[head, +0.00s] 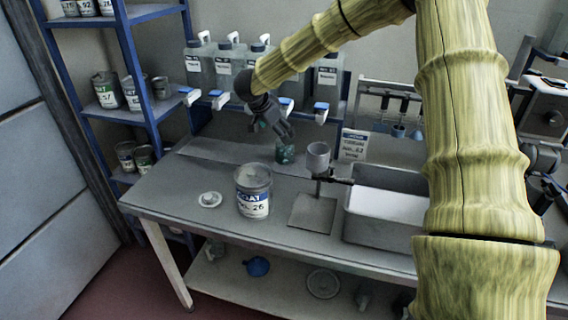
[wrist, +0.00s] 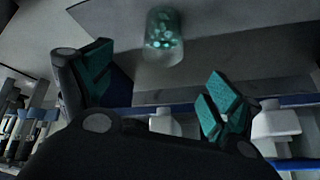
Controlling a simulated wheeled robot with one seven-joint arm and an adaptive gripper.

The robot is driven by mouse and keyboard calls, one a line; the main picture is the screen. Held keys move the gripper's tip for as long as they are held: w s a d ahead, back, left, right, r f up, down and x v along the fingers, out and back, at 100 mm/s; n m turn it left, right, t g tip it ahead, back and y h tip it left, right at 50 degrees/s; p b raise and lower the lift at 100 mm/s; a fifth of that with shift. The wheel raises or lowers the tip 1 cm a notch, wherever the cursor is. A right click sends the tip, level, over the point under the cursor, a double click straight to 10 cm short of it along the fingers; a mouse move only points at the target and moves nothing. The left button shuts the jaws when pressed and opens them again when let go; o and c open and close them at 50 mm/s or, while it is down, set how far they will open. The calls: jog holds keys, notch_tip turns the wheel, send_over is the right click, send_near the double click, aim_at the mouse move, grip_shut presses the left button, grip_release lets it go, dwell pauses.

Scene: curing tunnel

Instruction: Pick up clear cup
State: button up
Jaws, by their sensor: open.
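The clear cup (head: 285,154) stands on the grey workbench (head: 175,200), toward its back edge, and looks tinted teal. In the wrist view the cup (wrist: 163,38) is see-through with teal pieces showing in it, at top centre beyond the fingertips. My gripper (head: 275,129) hangs just above and slightly left of the cup in the head view. In the wrist view my gripper (wrist: 162,88) has its two teal-padded fingers spread wide with nothing between them. The cup is apart from both fingers.
A labelled can (head: 253,190) and a white lid (head: 210,199) stand at the bench front. A grey cup on a stand (head: 317,160) is close right of the clear cup, with a label card (head: 353,145) behind. A grey bin (head: 385,210) is farther right. Dispenser bottles (head: 230,66) line the back.

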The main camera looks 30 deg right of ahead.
aim_at(285, 149)
jog(key=shift+a+f+x, duration=0.1)
jog(key=shift+a+x, duration=0.1)
jog(key=shift+x, duration=2)
jog(key=shift+a+f+x, duration=0.1)
jog(key=shift+a+x, duration=0.05)
jog(key=shift+x, duration=2.05)
jog(key=shift+a+f+x, duration=0.1)
jog(key=shift+a+x, duration=0.1)
jog(key=shift+x, duration=2)
jog(key=shift+s, duration=0.1)
jog(key=c, duration=1.3)
jog(key=shift+c, duration=0.6)
